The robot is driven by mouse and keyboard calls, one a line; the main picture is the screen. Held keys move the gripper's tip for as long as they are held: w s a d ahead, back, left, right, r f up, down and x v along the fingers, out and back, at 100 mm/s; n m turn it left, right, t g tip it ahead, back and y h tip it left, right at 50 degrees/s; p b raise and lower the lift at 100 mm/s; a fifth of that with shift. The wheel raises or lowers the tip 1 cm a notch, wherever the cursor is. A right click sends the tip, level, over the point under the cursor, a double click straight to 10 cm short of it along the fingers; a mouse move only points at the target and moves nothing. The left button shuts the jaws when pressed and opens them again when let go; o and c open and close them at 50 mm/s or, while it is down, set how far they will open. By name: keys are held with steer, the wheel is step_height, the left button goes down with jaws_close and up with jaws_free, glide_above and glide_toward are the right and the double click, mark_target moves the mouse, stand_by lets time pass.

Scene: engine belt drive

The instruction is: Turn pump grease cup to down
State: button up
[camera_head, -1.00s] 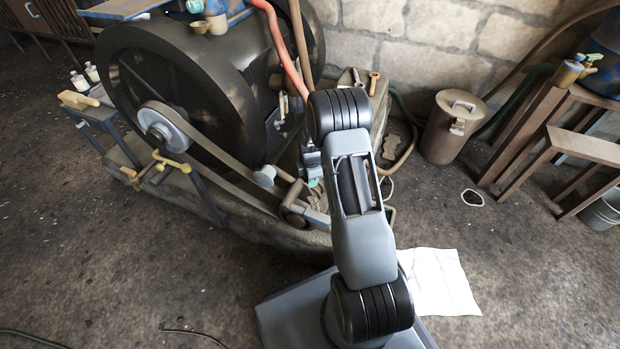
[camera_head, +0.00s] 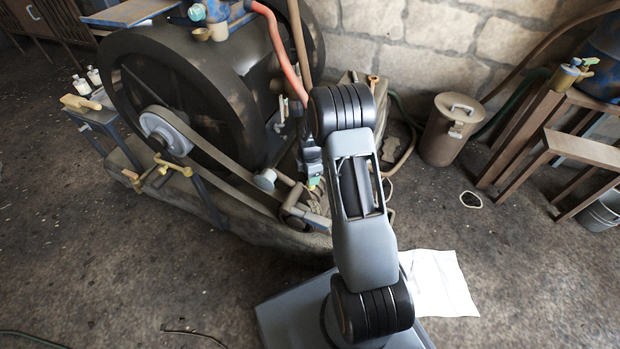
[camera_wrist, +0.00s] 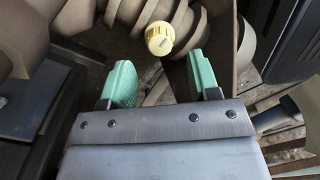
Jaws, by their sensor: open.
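A round pale yellow cap (camera_wrist: 160,38), which looks like the pump grease cup, stands out in the wrist view just beyond my fingertips. It carries a small dark mark on its face; which way that mark points is unclear. My gripper (camera_wrist: 161,80) is open, with one green fingertip at lower left of the cap and one at lower right. Nothing shows between the fingers, and the cap looks apart from them. In the head view my gripper (camera_head: 314,183) hangs over the pump (camera_head: 297,210) at the engine's lower right. I cannot make out the cup there.
The large flywheel (camera_head: 205,95) and its belt (camera_head: 215,168) stand left of my arm. A ribbed tan part (camera_wrist: 195,25) lies beside the cap. A lidded can (camera_head: 445,138) and wooden stand (camera_head: 545,150) are at right. Floor in front is mostly clear.

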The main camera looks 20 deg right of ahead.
step_height(320, 180, up, 10)
steer(key=p, duration=0.2)
steer(key=shift+f+p, duration=0.15)
steer(key=shift+p, duration=0.25)
stand_by(0.4)
steer(key=s+a+r+m+t+p, duration=0.1)
steer(key=s+a+r+m+p, duration=0.2)
steer(key=r+p, duration=0.7)
steer(key=s+a+r+m+t+p, duration=0.1)
steer(key=s+a+r+m+p, duration=0.3)
steer(key=r, duration=1.8)
steer(key=s+a+r+m+t+p, duration=0.1)
steer(key=s+a+r+m+p, duration=0.3)
steer(key=s+r+m+p, duration=0.6)
steer(key=s+r+p, duration=0.5)
steer(key=r+p, duration=0.1)
steer(key=r, duration=0.1)
steer(key=shift+t, duration=0.3)
